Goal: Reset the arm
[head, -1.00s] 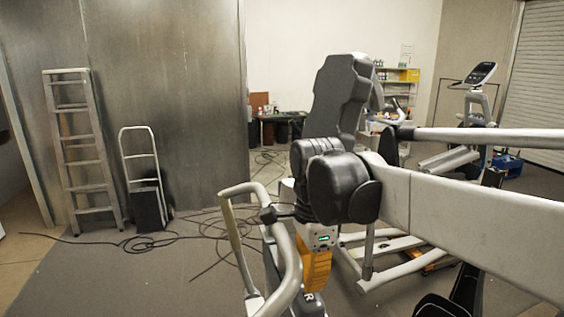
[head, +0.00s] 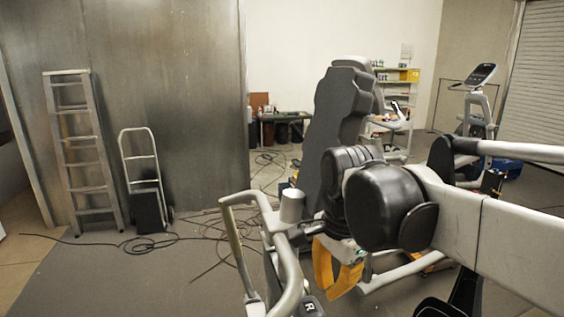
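My arm (head: 500,235) reaches in from the right as a white link with a black rounded joint (head: 385,207) and a dark upright link behind it. My gripper (head: 335,285), with orange fingers, hangs below the joint and points down. It is partly hidden by the arm and the machine handle. The finger ends appear close together, but whether they touch is unclear. I see nothing held in it. The silver handlebar (head: 240,235) of an elliptical machine stands just to its left; I cannot tell whether they touch.
A ladder (head: 85,155) and a hand truck (head: 144,175) lean by the metal wall at left. Cables (head: 150,240) lie on the floor. Another exercise machine (head: 480,110) stands at back right, near a shelf (head: 400,76). The front-left floor is clear.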

